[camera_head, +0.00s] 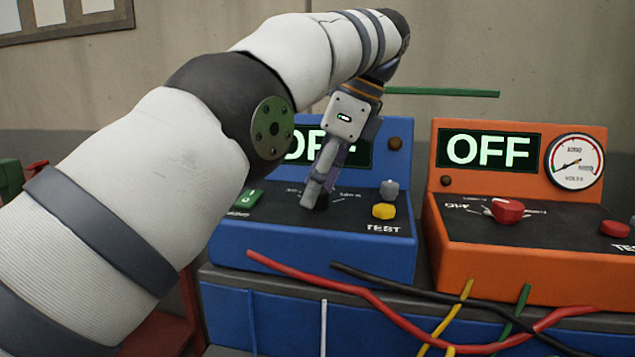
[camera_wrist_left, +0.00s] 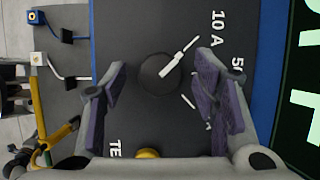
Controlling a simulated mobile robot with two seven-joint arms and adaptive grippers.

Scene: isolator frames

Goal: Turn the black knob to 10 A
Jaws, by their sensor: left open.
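The black knob (camera_wrist_left: 153,80) sits on the dark top of the blue box (camera_head: 345,255). In the left wrist view its white pointer slants up and right, roughly in line with a white tick near the "10 A" label (camera_wrist_left: 217,28). A "50" label (camera_wrist_left: 237,65) is partly cut off or covered by a finger. My left gripper (camera_head: 313,198) is over the blue box's panel and hides the knob in the head view. In the left wrist view its fingers (camera_wrist_left: 161,72) are open on either side of the knob, with gaps visible. My right gripper is not in view.
A yellow button (camera_head: 384,211), a grey knob (camera_head: 389,189) and a green switch (camera_head: 247,199) are on the blue box. An orange box (camera_head: 525,255) with a red knob (camera_head: 507,211) and a gauge (camera_head: 575,161) stands to the right. Red and black cables cross in front.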

